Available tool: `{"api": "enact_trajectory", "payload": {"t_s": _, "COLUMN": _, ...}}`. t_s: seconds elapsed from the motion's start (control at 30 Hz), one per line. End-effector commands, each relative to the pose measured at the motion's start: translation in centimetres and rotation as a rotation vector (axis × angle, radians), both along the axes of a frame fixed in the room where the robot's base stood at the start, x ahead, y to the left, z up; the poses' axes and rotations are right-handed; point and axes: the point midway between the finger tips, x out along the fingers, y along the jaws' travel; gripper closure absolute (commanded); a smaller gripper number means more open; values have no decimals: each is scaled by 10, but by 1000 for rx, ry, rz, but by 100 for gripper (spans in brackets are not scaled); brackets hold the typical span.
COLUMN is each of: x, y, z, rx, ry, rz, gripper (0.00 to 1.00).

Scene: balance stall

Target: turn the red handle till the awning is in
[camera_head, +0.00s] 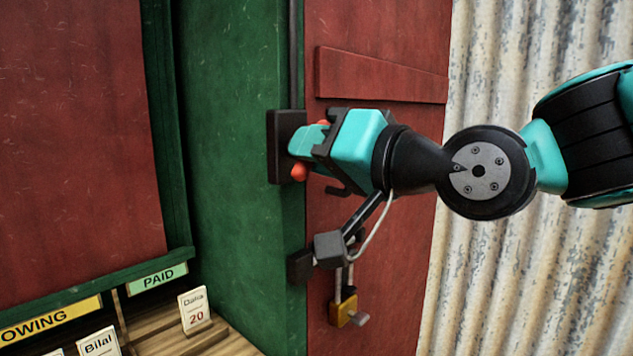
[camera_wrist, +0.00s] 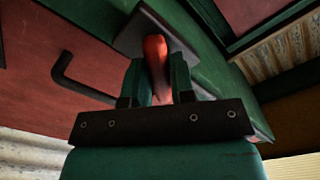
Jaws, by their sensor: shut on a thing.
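The red handle (camera_head: 299,172) sits at a dark mounting plate (camera_head: 287,147) on the edge of the green post. My gripper (camera_head: 306,146) reaches it from the right and hides most of it; only orange-red ends show. In the wrist view the red handle (camera_wrist: 155,60) stands between the two fingers of my gripper (camera_wrist: 158,85), which are shut on it. A dark rod (camera_head: 291,60) runs up the post above the plate. The awning cannot be made out in either view.
A brass padlock (camera_head: 343,311) hangs on the red door (camera_head: 380,250) below my wrist. A black hook-like door handle (camera_wrist: 68,75) shows in the wrist view. Cards stand on a wooden ledge (camera_head: 195,338) at lower left, beneath PAID (camera_head: 158,278) and OWING (camera_head: 45,320) labels. Corrugated metal (camera_head: 530,270) is at right.

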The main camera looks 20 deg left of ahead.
Motion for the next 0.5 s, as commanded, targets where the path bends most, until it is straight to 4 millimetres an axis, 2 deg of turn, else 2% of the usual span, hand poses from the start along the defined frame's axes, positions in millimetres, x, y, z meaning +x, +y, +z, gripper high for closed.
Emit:
{"api": "enact_trajectory", "payload": {"t_s": 0.03, "x": -1, "y": 0, "z": -7, "rx": -15, "ry": -40, "rz": 2, "gripper": 100}}
{"api": "enact_trajectory", "payload": {"t_s": 0.5, "x": 0, "y": 0, "z": -7, "rx": -187, "ry": -452, "rz": 2, "gripper": 100}}
